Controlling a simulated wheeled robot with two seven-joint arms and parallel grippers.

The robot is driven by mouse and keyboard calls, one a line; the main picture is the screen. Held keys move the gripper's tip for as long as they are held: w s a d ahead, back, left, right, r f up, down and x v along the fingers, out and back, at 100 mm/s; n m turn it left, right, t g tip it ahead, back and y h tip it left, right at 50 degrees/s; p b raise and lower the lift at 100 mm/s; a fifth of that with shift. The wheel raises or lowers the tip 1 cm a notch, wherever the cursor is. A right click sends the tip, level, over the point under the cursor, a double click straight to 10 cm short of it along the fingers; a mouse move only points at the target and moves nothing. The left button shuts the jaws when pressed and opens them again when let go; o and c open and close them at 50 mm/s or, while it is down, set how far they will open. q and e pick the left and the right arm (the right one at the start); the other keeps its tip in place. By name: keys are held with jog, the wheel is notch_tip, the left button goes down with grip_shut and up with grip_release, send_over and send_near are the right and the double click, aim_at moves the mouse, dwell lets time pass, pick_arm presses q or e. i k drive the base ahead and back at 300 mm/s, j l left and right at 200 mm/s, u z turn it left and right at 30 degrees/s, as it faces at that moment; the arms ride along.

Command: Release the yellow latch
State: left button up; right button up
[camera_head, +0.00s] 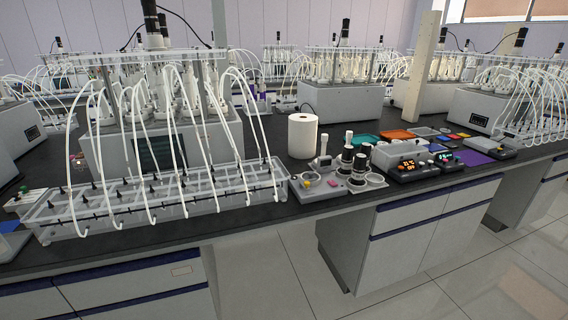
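A small yellow part (306,183) shows on the left end of a grey device (318,190) near the front edge of the bench. It is too small to tell for sure that it is the latch, or whether it is engaged. A pink part (333,183) sits to its right on the same device. Neither of my grippers shows in the view.
A clear trough (160,205) with white tubes from a reactor stands left of the device. A white paper roll (302,136), black-and-white cylinders (346,160), control boxes (408,168) and coloured trays (398,134) surround it. The floor (275,270) in front shows clear tiles.

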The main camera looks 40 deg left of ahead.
aim_at(305, 183)
jog(key=i+l+u, duration=0.15)
jog(key=u, duration=0.3)
jog(key=i+l+u, duration=0.1)
jog(key=l+u, duration=1.3)
jog(key=l, duration=0.75)
jog(key=k+l+u, duration=0.1)
jog(key=l, duration=0.75)
jog(key=i+j, duration=0.15)
jog(key=i, duration=1.15)
